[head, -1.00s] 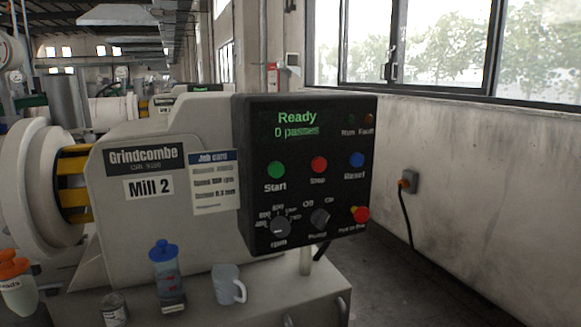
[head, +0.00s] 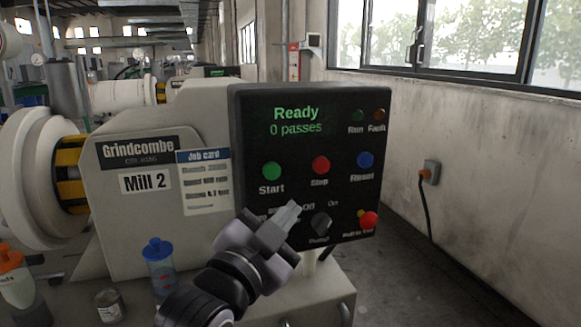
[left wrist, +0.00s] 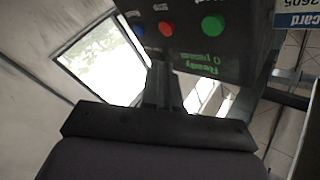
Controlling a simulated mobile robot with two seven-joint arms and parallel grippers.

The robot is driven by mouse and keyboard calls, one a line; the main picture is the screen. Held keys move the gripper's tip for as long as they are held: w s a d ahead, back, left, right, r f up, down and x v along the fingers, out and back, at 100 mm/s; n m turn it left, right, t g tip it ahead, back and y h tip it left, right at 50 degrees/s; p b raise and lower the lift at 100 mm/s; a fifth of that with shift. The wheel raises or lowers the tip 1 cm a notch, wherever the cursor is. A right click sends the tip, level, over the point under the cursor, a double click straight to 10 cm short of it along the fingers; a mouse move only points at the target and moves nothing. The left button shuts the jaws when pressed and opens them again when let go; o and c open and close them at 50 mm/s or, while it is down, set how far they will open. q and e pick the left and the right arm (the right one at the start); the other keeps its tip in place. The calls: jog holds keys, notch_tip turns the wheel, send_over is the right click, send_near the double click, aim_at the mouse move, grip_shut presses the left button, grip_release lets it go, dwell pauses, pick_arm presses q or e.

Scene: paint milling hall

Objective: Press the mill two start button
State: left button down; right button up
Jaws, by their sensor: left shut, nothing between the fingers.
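The mill two control panel (head: 310,100) is a black box whose screen reads "Ready" and "0 passes". The green start button (head: 272,171) sits at its left, with the red stop button (head: 320,165) and the blue reset button (head: 365,160) to its right. My left gripper (head: 292,212) is shut and empty, in front of the panel's lower part, below and right of the start button as seen. It covers the rpm dial. In the left wrist view the panel appears upside down, with the start button (left wrist: 212,25) above the fingers (left wrist: 162,88). My right gripper is out of view.
The mill body (head: 130,220) stands left of the panel with a job card (head: 204,182). A blue-capped bottle (head: 160,268), a small tin (head: 109,305) and an orange-capped bottle (head: 14,280) stand in front. A red push-button (head: 369,219) is at the panel's lower right.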

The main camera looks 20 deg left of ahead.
aim_at(272, 180)
pick_arm(q)
jog(key=shift+d+r, duration=0.25)
jog(key=shift+r, duration=0.7)
jog(key=shift+w+a, duration=0.1)
jog(key=shift+w, duration=0.1)
jog(key=shift+w+a+b, duration=0.1)
jog(key=shift+w+a, duration=0.7)
jog(key=shift+w, duration=0.4)
jog(key=shift+w+a+b, duration=0.1)
jog(key=shift+w+a, duration=0.7)
jog(key=shift+w, duration=0.35)
jog(key=shift+w+a+b, duration=0.1)
jog(key=shift+w+a, duration=0.7)
jog(key=shift+w, duration=0.4)
jog(key=shift+w, duration=0.1)
jog(key=shift+w+a, duration=0.2)
jog(key=shift+w, duration=0.05)
